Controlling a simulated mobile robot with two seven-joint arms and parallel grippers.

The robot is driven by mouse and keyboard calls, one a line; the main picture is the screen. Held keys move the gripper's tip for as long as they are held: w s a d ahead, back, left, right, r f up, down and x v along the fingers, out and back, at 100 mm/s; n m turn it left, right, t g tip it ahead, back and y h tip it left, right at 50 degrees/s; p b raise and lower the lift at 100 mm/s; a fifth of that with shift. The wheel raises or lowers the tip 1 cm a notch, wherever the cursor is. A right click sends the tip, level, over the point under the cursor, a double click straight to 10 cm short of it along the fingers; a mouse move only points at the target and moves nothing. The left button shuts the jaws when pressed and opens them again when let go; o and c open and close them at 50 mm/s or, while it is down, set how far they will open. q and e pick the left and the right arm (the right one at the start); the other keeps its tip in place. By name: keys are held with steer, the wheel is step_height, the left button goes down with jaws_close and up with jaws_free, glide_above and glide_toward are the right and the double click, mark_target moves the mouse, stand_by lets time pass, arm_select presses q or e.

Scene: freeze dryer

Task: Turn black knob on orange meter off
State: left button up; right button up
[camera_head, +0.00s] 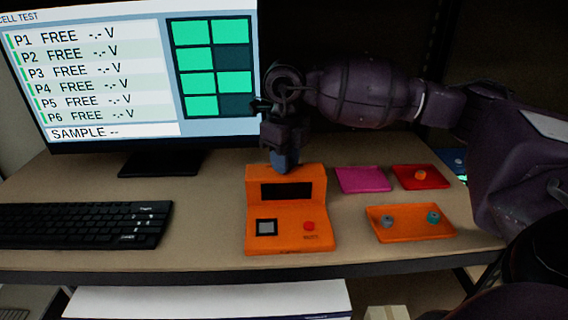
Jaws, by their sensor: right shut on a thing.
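The orange meter (287,225) stands on the desk in the middle, with a dark display, a grey square and a red button on its front. My right gripper (284,162) points down at the top back edge of the meter, its arm coming in from the right. It is shut, with its bluish tips at the meter's top. The black knob does not show clearly; what the fingers close on sits at the meter's top and is mostly hidden by them. My left gripper is not in view.
A monitor (90,75) stands behind on the left, close to my right gripper, and a black keyboard (80,225) lies at the left. A pink tray (363,180), a red tray (401,183) and an orange tray (410,232) with small round pieces are right of the meter.

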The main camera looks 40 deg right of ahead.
steer(key=n+b, duration=0.1)
steer(key=n, duration=0.3)
steer(key=shift+n+b, duration=0.35)
steer(key=shift+n, duration=0.35)
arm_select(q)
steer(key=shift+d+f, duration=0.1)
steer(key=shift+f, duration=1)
arm_select(e)
steer(key=shift+r, duration=0.1)
steer(key=o, duration=0.9)
steer(key=shift+c, duration=0.2)
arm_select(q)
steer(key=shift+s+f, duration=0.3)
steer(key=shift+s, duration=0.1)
arm_select(e)
steer(key=shift+o, duration=0.4)
